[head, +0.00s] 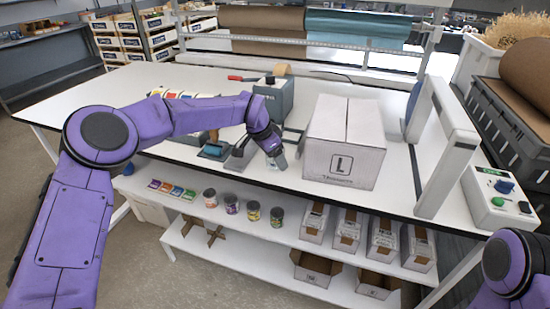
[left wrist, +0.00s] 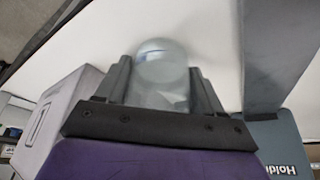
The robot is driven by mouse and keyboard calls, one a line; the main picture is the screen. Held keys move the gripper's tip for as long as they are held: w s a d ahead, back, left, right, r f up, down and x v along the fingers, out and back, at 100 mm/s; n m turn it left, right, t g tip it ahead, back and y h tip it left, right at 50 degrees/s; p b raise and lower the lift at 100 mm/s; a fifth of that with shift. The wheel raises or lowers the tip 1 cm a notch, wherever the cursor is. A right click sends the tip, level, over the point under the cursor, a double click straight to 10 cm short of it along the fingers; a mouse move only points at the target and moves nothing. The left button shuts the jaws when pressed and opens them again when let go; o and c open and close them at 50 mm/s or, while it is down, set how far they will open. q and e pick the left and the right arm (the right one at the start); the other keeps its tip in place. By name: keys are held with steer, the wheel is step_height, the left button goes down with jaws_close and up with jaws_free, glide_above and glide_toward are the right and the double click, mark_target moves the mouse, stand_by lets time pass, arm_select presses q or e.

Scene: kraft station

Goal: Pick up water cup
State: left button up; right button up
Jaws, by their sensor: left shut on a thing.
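The water cup (left wrist: 162,75) is a clear, rounded, see-through vessel in the left wrist view, standing between the two fingers of my left gripper (left wrist: 160,90). The fingers touch it on both sides. In the head view my left gripper (head: 278,158) points down at the front edge of the white table, left of the large white box. The cup (head: 281,162) shows there only as a small pale shape at the fingertips. I cannot tell whether it touches the table. Only part of my right arm shows at the lower right; its gripper is out of view.
A white box marked L (head: 343,150) stands close on the right of my left gripper. A grey-green holder (head: 274,98) stands behind it, and a tape dispenser (head: 214,150) to its left. A white upright frame (head: 446,150) stands right. Cans and small boxes fill the lower shelf.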

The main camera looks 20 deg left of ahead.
arm_select(q)
steer(key=shift+r, duration=0.55)
steer(key=shift+r+b, duration=0.4)
steer(key=shift+r, duration=0.55)
steer(key=s+r+b, duration=0.7)
steer(key=s+r, duration=0.3)
steer(key=s, duration=0.4)
steer(key=shift+f, duration=0.1)
